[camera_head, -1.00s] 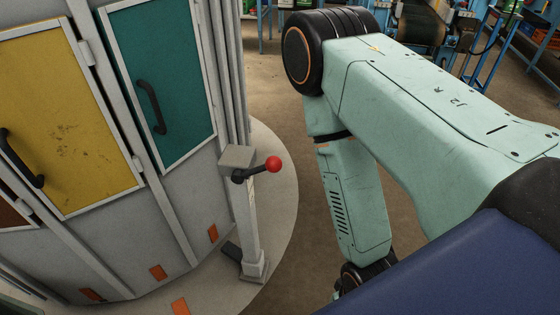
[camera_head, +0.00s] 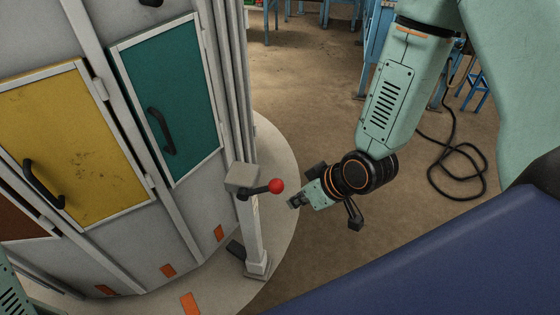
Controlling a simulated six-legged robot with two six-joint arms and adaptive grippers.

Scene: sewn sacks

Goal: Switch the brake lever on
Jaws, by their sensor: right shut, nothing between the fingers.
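The brake lever (camera_head: 262,188) is a short black arm with a red ball knob. It sticks out to the right from a grey box (camera_head: 242,177) on top of a light grey post (camera_head: 255,232). My right gripper (camera_head: 292,205) is shut and empty. It appears just right of and slightly below the red knob in the picture, with a gap between them. My right arm comes down to it from the upper right. At the lower left edge a bit of mint-green arm shows, but my left gripper is not in view.
A round grey cabinet with a yellow door (camera_head: 70,145) and a green door (camera_head: 172,100) stands left of the post on a pale round base (camera_head: 278,150). A black cable (camera_head: 455,170) lies on the brown floor at right. Blue benches stand at the back.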

